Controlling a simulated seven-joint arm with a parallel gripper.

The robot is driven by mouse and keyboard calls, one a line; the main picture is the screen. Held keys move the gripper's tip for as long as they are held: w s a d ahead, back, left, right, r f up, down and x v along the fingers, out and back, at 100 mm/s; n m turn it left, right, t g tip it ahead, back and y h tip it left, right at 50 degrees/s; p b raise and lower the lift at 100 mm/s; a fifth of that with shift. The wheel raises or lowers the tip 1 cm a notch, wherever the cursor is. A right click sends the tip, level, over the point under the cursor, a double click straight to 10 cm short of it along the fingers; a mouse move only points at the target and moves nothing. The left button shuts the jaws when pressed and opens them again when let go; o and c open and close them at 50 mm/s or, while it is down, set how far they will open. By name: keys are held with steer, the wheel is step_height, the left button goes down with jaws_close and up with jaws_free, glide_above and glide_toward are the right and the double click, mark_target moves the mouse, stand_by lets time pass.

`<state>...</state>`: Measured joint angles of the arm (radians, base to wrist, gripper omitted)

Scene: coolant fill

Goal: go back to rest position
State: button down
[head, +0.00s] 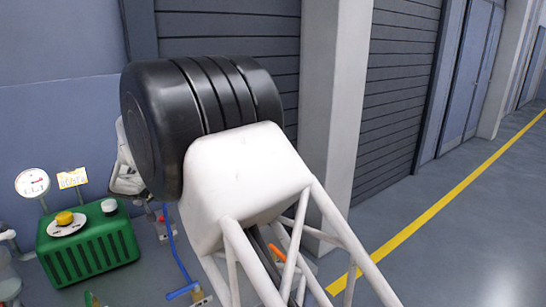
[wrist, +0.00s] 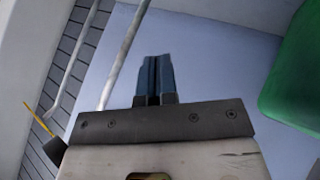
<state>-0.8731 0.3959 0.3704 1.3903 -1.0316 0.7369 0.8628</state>
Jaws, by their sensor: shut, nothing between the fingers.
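My gripper (wrist: 154,60) shows in the wrist view with its two dark blue fingers together and nothing between them. It points toward a plain blue-grey surface and touches nothing that I can see. In the head view my white and black arm fills the middle, and the gripper's fingers are hidden. A green tank (head: 88,245) with a yellow cap (head: 64,218) stands at the lower left of the head view. A green body also shows at the right edge of the wrist view (wrist: 297,75), apart from my fingers.
A pale pillar (head: 333,110) and shutters stand behind my arm. The grey floor with a yellow line (head: 440,213) is open at right.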

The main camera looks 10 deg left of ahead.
steer(key=w+d+r+m+h, duration=0.1)
steer(key=d+r+m, duration=0.1)
steer(key=d+r, duration=0.65)
steer(key=w+d+r+m+g, duration=0.1)
steer(key=w+d+r, duration=0.15)
steer(key=d, duration=1.05)
steer(key=w+d+r+m+h, duration=0.1)
steer(key=d+r+m, duration=0.1)
steer(key=d+r, duration=0.7)
steer(key=s+d+m+g, duration=0.1)
steer(key=s+d+g, duration=0.1)
steer(key=s+d, duration=1.3)
steer(key=s+d+m+g, duration=0.1)
steer(key=s+d+g, duration=0.1)
steer(key=s+d, duration=1.2)
steer(key=s+d+f+y, duration=0.1)
steer(key=s+d+f, duration=0.3)
steer(key=s, duration=0.5)
steer(key=s+d+f+m+g+y, duration=0.1)
steer(key=s+d+f, duration=0.2)
steer(key=s+d, duration=0.5)
steer(key=shift+s+d+f+g, duration=0.3)
steer(key=shift+s+d+f, duration=0.1)
steer(key=shift+s, duration=0.85)
